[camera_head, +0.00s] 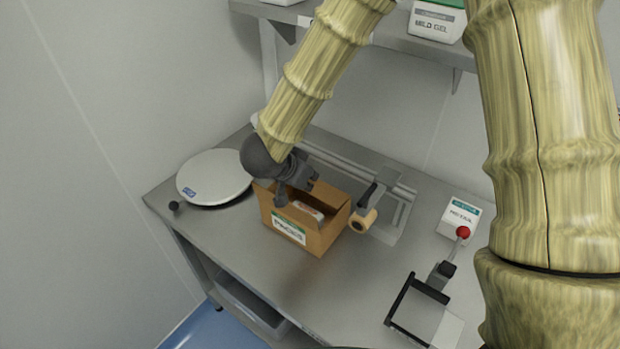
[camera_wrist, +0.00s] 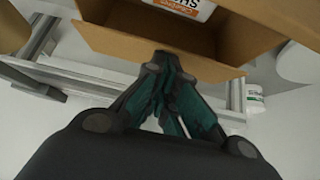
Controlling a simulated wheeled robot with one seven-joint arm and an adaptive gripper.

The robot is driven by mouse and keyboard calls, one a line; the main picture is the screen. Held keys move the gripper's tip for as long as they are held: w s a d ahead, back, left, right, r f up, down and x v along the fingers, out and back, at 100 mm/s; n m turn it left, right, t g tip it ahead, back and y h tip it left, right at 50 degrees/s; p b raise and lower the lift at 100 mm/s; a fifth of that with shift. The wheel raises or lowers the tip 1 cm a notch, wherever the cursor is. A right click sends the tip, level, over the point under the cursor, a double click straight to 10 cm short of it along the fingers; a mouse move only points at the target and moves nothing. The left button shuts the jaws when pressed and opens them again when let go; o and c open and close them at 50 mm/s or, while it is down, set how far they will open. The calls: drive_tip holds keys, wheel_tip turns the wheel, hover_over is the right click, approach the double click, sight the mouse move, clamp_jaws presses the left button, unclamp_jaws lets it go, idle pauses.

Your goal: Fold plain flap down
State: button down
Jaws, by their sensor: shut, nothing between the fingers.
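An open cardboard box (camera_head: 318,240) stands on the metal bench, with a green-and-white label (camera_head: 289,229) on its front. A white pack (camera_head: 308,209) lies inside it; the pack (camera_wrist: 190,8) shows orange print in the wrist view. A plain unlabelled cardboard flap (camera_wrist: 130,46) sticks outward from the box in the wrist view. My gripper (camera_head: 284,200) is at the box's upper left, over or beside its rim. In the wrist view my gripper (camera_wrist: 162,66) is shut and empty, its fingertips at the flap's edge. I cannot tell whether they touch it.
A round white plate (camera_head: 214,177) is left of the box. A tape dispenser (camera_head: 368,205) stands close to the right. A white carton (camera_head: 459,217) and a red-knobbed lever device (camera_head: 430,290) are farther right. The bench front is mostly clear. A shelf (camera_head: 400,38) hangs behind.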

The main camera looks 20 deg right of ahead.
drive_tip(key=shift+s+a+f+t+h+b, duration=0.25)
drive_tip(key=shift+f+t+h+b, duration=0.2)
drive_tip(key=shift+h, duration=0.25)
drive_tip(key=shift+w+d+r, duration=0.1)
drive_tip(key=shift+r, duration=0.05)
idle(0.4)
drive_tip(key=shift+w+d+r+p, duration=0.25)
drive_tip(key=shift+w+d+p, duration=0.15)
drive_tip(key=shift+p, duration=0.3)
drive_tip(key=shift+d, duration=0.1)
wheel_tip(320, 180, up, 4)
drive_tip(key=p, duration=0.4)
drive_tip(key=shift+r+p, duration=0.1)
drive_tip(key=shift+p, duration=0.2)
drive_tip(key=shift+s+a+b, duration=0.15)
drive_tip(key=shift+a+b, duration=0.05)
drive_tip(key=shift+b, duration=0.2)
drive_tip(key=b+v, duration=0.2)
drive_tip(key=v, duration=0.7)
drive_tip(key=shift+r, duration=0.35)
